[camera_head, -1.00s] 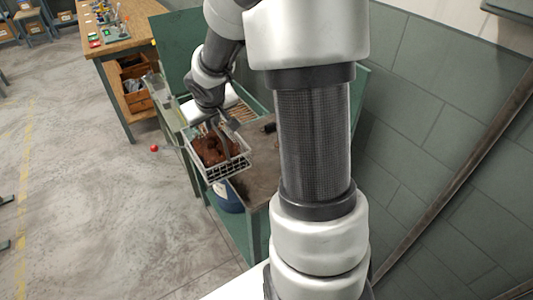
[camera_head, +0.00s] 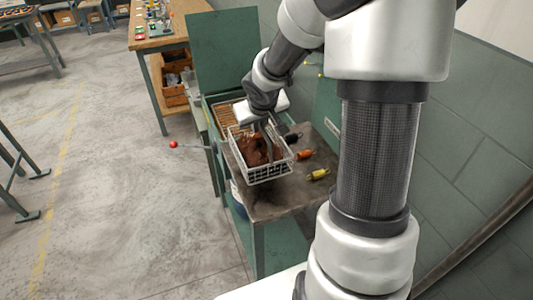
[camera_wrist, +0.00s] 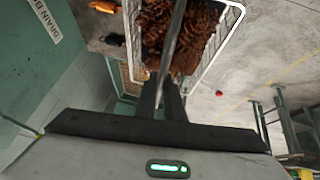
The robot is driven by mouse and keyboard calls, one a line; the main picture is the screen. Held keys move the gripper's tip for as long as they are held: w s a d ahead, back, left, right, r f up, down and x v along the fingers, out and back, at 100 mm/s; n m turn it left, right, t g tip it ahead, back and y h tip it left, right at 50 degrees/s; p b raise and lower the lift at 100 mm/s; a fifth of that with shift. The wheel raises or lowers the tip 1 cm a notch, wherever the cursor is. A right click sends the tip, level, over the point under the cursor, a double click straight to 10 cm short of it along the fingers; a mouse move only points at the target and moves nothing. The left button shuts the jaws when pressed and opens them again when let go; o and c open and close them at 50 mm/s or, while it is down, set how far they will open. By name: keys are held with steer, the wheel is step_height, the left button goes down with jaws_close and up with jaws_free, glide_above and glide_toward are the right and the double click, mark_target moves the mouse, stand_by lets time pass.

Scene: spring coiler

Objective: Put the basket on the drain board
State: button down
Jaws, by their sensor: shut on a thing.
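The basket (camera_head: 246,174) is a white wire basket full of rusty brown coils, with a grey bar handle. My gripper (camera_head: 262,122) is shut on that handle, and the basket hangs roughly level over the near part of the bench top. In the wrist view my gripper (camera_wrist: 168,98) shows closed around the handle, with the basket (camera_wrist: 218,48) beyond it. The drain board (camera_head: 228,114) appears as a brown slatted surface behind the basket, partly hidden by it and my arm. A cut-off label starting "DRAIN" (camera_wrist: 45,20) is on a green panel in the wrist view.
A black, an orange (camera_head: 304,154) and a yellow spring (camera_head: 318,174) lie on the dark bench top (camera_head: 270,205), right of the basket. A red ball-ended lever (camera_head: 173,144) sticks out left. A green panel (camera_head: 222,50) rises behind. A wooden workbench (camera_head: 160,40) stands farther back.

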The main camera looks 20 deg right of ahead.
mark_target(259, 142)
steer(key=shift+f+b, duration=1.65)
steer(key=shift+f, duration=1.7)
steer(key=c, duration=1.9)
jaws_free()
steer(key=shift+o, duration=0.2)
steer(key=shift+r, duration=0.25)
steer(key=p+v, duration=0.6)
steer(key=v, duration=0.5)
steer(key=shift+f, duration=0.1)
steer(key=shift+s+a+r, duration=0.1)
steer(key=shift+s+r, duration=0.15)
steer(key=shift+s, duration=0.05)
